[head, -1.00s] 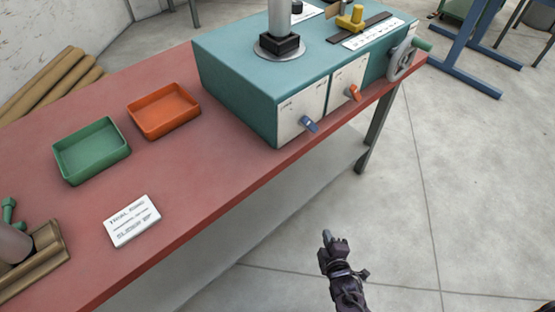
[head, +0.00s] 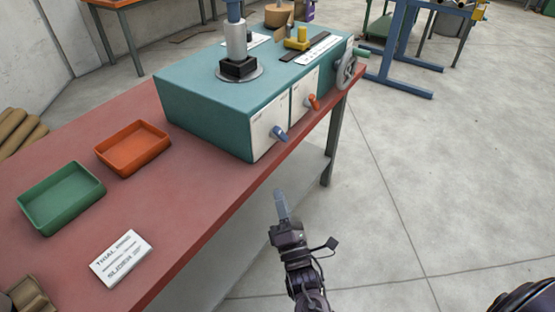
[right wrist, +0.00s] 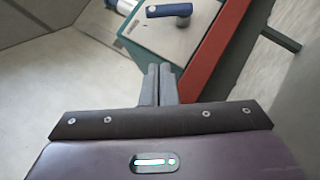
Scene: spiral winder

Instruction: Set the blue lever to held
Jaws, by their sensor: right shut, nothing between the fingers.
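The blue lever (head: 279,133) sticks out from a white plate (head: 266,139) on the front of the teal machine (head: 205,115). In the right wrist view the blue lever (right wrist: 170,10) shows at the top, ahead of the fingers and apart from them. My right gripper (head: 281,194) is shut and empty, in front of the table edge and below the lever in the head view. Its two fingers (right wrist: 160,72) lie together in the right wrist view. The plate's markings are too small to read. My left gripper is not in view.
An orange lever (head: 312,102) sits right of the blue one, with a grey handwheel (head: 347,72) beyond. On the red table (head: 190,208) are a green tray (head: 25,205), an orange tray (head: 103,158) and a white card (head: 121,258). Floor in front is clear.

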